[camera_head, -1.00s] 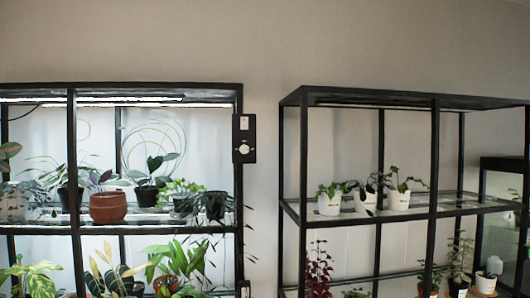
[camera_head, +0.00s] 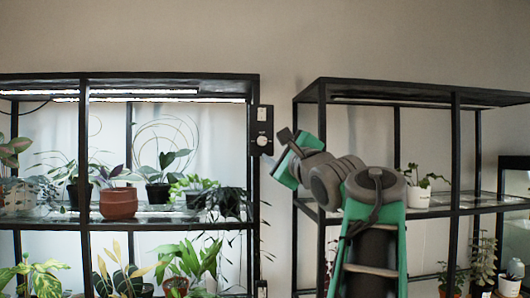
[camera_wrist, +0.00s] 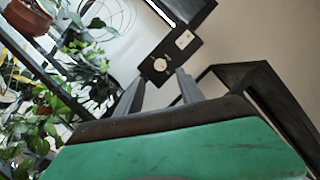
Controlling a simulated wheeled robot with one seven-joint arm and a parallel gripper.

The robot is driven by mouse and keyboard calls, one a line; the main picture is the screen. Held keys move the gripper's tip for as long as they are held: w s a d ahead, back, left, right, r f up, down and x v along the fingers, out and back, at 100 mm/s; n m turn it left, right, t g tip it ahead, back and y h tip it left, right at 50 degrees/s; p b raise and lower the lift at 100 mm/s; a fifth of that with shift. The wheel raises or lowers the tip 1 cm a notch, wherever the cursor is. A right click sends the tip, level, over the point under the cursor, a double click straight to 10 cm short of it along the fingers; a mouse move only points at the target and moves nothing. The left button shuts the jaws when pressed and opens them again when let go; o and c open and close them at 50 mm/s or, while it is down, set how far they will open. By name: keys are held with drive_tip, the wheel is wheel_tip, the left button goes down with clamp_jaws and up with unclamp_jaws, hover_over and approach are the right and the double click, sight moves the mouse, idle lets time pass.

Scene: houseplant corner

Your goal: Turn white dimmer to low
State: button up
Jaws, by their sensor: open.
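The white dimmer knob (camera_head: 262,141) sits on a black plate (camera_head: 262,125) on the right post of the left shelf. A small white square is above the knob on the plate. In the wrist view the knob (camera_wrist: 159,65) lies beyond my fingertips, roughly between them in the picture. My gripper (camera_head: 284,137) is just right of the plate, tilted; its fingers (camera_wrist: 158,84) are apart with nothing between them. I see no contact with the knob. The knob's pointer mark is too small to read.
The left shelf is brightly lit by a light strip (camera_head: 140,94) and holds several potted plants, including one in a terracotta pot (camera_head: 118,203). The right shelf's black frame (camera_head: 322,150) stands close to my arm. Another dark box (camera_head: 262,288) shows lower on the left post.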

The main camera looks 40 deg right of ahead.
sight(262, 141)
drive_tip(key=p+x, duration=0.2)
drive_tip(key=x, duration=0.5)
drive_tip(key=shift+w+d+r, duration=0.1)
drive_tip(key=shift+w+d, duration=0.05)
drive_tip(key=shift+w, duration=0.2)
drive_tip(key=shift+c, duration=0.3)
clamp_jaws()
